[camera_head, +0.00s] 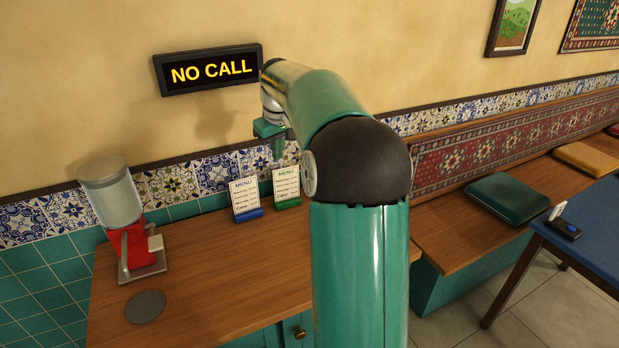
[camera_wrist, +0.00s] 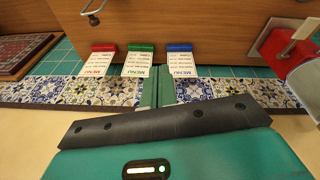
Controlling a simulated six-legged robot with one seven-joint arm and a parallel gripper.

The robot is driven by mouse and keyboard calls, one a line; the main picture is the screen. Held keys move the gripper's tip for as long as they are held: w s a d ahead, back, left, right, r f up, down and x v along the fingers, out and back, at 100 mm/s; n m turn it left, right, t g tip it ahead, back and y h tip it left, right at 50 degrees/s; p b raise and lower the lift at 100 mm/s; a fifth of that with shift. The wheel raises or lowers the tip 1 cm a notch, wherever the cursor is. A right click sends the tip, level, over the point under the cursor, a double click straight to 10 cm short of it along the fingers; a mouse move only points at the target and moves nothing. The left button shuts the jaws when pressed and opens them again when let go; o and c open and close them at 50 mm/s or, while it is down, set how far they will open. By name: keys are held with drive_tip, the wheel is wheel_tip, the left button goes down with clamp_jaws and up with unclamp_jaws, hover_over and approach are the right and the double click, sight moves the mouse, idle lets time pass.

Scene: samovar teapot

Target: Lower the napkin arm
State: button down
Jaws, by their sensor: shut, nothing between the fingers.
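A red dispenser (camera_head: 140,248) with a pale, cloudy cylinder on top stands upright on a grey base at the left of the wooden counter. A small white piece on a dark link sticks out on its right side. I cannot tell for sure that this is the napkin arm. The dispenser also shows at the right edge of the wrist view (camera_wrist: 283,48), partly cut off, with a metal bar and a white block. My gripper (camera_head: 277,150) is shut and empty, in the air above the menu cards, apart from the dispenser. Its fingers (camera_wrist: 157,90) point toward the cards in the wrist view.
A blue menu card (camera_head: 245,198) and a green one (camera_head: 286,187) stand at the wall; a red one (camera_wrist: 101,58) shows beside them in the wrist view. A dark disc (camera_head: 145,307) lies before the dispenser. A "NO CALL" sign (camera_head: 210,70) hangs above.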

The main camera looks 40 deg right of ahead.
drive_tip(key=d+f, duration=0.2)
drive_tip(key=d, duration=0.5)
drive_tip(key=d+f, duration=0.3)
drive_tip(key=d, duration=0.4)
drive_tip(key=shift+s+f+m+y, duration=0.3)
drive_tip(key=shift+s+m+y, duration=0.1)
drive_tip(key=shift+d, duration=0.15)
wheel_tip(320, 180, down, 9)
drive_tip(key=s, duration=0.2)
drive_tip(key=shift+a, duration=0.2)
drive_tip(key=shift+f, duration=0.1)
